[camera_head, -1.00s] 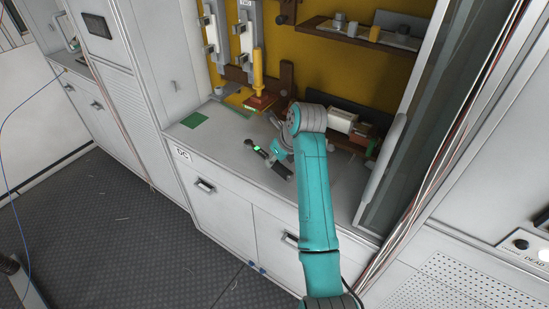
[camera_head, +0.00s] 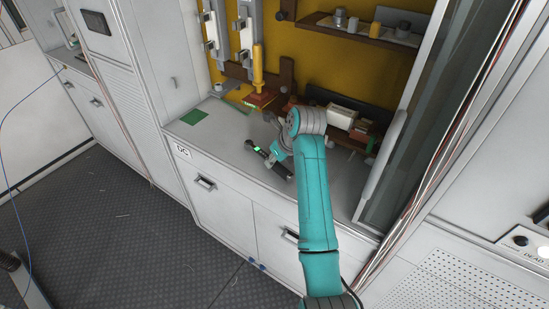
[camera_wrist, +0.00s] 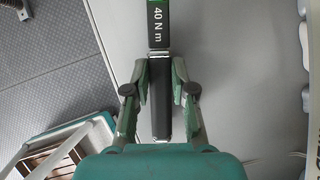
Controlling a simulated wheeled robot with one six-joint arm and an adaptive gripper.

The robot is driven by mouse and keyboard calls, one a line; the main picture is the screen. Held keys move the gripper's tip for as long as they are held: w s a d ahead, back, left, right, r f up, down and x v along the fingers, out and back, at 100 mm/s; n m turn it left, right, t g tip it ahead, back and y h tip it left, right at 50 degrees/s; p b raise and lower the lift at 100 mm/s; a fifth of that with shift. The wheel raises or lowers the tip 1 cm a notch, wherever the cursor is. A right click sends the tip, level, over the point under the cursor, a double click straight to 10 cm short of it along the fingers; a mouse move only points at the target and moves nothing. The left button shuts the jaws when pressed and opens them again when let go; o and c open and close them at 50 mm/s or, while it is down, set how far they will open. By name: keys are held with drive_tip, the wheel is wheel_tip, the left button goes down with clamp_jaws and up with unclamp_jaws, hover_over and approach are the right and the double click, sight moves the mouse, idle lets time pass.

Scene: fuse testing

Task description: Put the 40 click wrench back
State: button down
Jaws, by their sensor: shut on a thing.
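The 40 click wrench, a dark bar with a green part, shows in the head view (camera_head: 256,149) over the grey counter. It also shows in the wrist view (camera_wrist: 159,28), where its dark shaft carries the marking "40 N m" and runs up out of the picture. My gripper (camera_wrist: 159,80) is shut on the wrench's black handle, with a finger on each side. In the head view my teal arm hides part of the gripper and the counter behind it. I cannot tell whether the wrench touches the counter.
A green square (camera_head: 194,118) lies on the counter's left part. A yellow upright tool (camera_head: 258,65) stands above a red block (camera_head: 260,98) at the back. A white box (camera_head: 342,117) and small items crowd the back right. A shelf (camera_head: 322,25) hangs above. The front-left counter is clear.

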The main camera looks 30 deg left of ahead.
drive_tip(key=shift+f, duration=0.1)
drive_tip(key=c, duration=0.9)
unclamp_jaws()
drive_tip(key=v, duration=1.2)
drive_tip(key=shift+d, duration=0.1)
drive_tip(key=shift+s, duration=0.1)
